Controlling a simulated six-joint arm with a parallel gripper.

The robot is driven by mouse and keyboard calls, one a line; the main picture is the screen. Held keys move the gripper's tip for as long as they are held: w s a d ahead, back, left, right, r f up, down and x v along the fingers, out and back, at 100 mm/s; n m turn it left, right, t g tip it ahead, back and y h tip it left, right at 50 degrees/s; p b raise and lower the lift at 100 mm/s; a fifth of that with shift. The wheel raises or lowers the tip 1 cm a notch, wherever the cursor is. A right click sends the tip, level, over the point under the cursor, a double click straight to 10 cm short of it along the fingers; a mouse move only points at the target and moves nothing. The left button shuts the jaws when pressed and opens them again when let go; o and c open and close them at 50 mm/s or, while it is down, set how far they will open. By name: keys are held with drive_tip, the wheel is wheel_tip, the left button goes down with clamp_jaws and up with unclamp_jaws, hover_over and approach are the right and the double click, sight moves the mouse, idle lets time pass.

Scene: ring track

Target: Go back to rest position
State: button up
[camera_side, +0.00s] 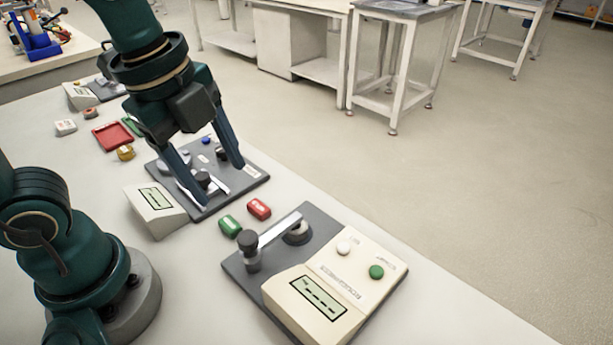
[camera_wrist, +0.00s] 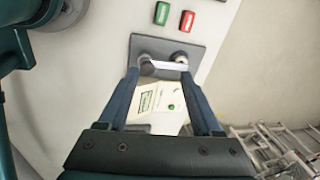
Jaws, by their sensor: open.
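My gripper (camera_side: 221,182) is open, its two dark blue fingers pointing down over the middle grey instrument plate (camera_side: 250,177). A small black knob (camera_side: 203,178) and a pale metal piece on that plate show near the left finger; I cannot tell whether the finger touches them. Nothing is seen held between the fingers. In the wrist view the open fingers (camera_wrist: 158,76) appear on either side of the roughness instrument (camera_wrist: 148,98), which lies beyond them.
The roughness instrument (camera_side: 330,275) stands at the front right with a lever arm. A green block (camera_side: 230,226) and a red block (camera_side: 259,209) lie between the instruments. A display box (camera_side: 156,209) and a red tray (camera_side: 113,135) are left. Open floor lies right of the table.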

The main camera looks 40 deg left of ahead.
drive_tip(key=shift+s+a+f+n+t, duration=0.1)
drive_tip(key=shift+s+a+n+t, duration=0.35)
drive_tip(key=shift+n, duration=2.3)
drive_tip(key=shift+s+a+f+n+t, duration=0.1)
drive_tip(key=shift+s+a+n+t, duration=0.35)
drive_tip(key=shift+n, duration=2.35)
drive_tip(key=shift+s+a+n+t, duration=0.3)
drive_tip(key=shift+a+n+t, duration=0.3)
drive_tip(key=shift+n, duration=2.15)
